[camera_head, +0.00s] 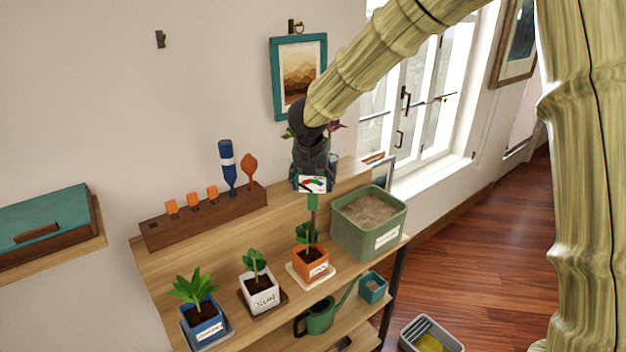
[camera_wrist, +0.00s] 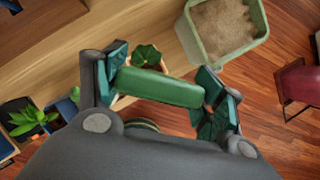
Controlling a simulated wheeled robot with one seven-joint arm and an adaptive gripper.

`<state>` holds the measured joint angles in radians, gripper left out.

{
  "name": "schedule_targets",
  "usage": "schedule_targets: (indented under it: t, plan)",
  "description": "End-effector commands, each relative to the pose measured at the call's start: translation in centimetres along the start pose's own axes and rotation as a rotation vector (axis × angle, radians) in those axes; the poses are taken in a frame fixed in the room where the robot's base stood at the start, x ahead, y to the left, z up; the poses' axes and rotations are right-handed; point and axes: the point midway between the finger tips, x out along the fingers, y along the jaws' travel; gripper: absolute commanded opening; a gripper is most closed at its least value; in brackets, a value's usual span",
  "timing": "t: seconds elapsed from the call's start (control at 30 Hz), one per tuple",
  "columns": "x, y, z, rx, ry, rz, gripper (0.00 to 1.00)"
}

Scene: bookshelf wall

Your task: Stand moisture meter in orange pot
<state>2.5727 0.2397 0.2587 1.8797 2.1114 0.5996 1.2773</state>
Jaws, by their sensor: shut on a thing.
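My gripper (camera_head: 312,172) is shut on the moisture meter (camera_head: 312,186), which has a dial face, a green body and a thin dark probe pointing down. In the wrist view my gripper (camera_wrist: 167,92) has its two fingers at the ends of the green meter body (camera_wrist: 160,88). The orange pot (camera_head: 311,263) stands on a pale saucer on the shelf top, with dark soil and a green plant. The meter is upright over this pot. The probe runs down by the leaves, and I cannot tell whether its tip touches the soil. In the wrist view the meter mostly hides the pot.
A white pot (camera_head: 261,297) and a blue pot (camera_head: 203,323) with plants stand to the left. A green bin of soil (camera_head: 385,239) stands close on the right. A wooden tool rack (camera_head: 190,222) is behind. A watering can (camera_head: 320,318) is on the lower shelf.

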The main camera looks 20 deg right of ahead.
Motion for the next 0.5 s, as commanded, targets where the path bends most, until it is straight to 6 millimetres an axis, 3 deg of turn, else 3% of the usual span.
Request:
schedule_targets:
  t: [0.5]
  plan:
    - [0.40, 0.01, -0.16, 0.000, 0.000, 0.000, 0.45]
